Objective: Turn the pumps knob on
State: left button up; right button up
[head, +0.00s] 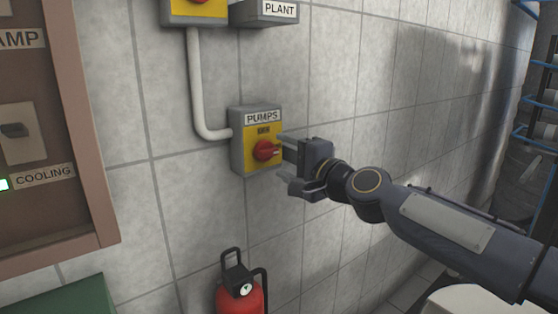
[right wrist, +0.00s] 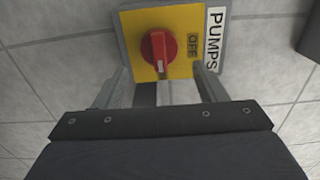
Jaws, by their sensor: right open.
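The pumps switch box (head: 243,157) is grey with a yellow face and a PUMPS label, mounted on the tiled wall in the head view. Its red round knob (head: 266,150) sits on the yellow face, with the word OFF above it. The knob also shows in the right wrist view (right wrist: 159,50), with a white mark on its grip bar. My right gripper (head: 280,146) is open in front of the box, its fingers reaching toward the face on either side of the knob. I cannot tell whether they touch it. My left gripper is not in view.
A conduit (head: 196,90) runs up from the box to another yellow switch box (head: 196,10) beside a PLANT label (head: 280,9). A brown-framed panel (head: 90,130) is at left. A red fire extinguisher (head: 240,296) is below. Blue racking (head: 535,130) stands at right.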

jog(key=b+v, duration=0.2)
jog(key=v, duration=0.2)
jog(key=shift+s+d, duration=0.15)
jog(key=shift+s, duration=0.15)
jog(key=s+d+f+n+g+h, duration=0.25)
jog(key=s+d+f, duration=0.25)
jog(key=s+f, duration=0.6)
jog(key=s+d+f+n+g+h, duration=0.2)
jog(key=s+d+f+n+g, duration=0.25)
jog(key=s+f, duration=0.65)
jog(key=s+d+f+n+g+h, duration=0.2)
jog(key=s+d+f, duration=0.3)
jog(key=s+f, duration=0.5)
notch_tip(320, 180, up, 15)
jog(key=p, duration=1.5)
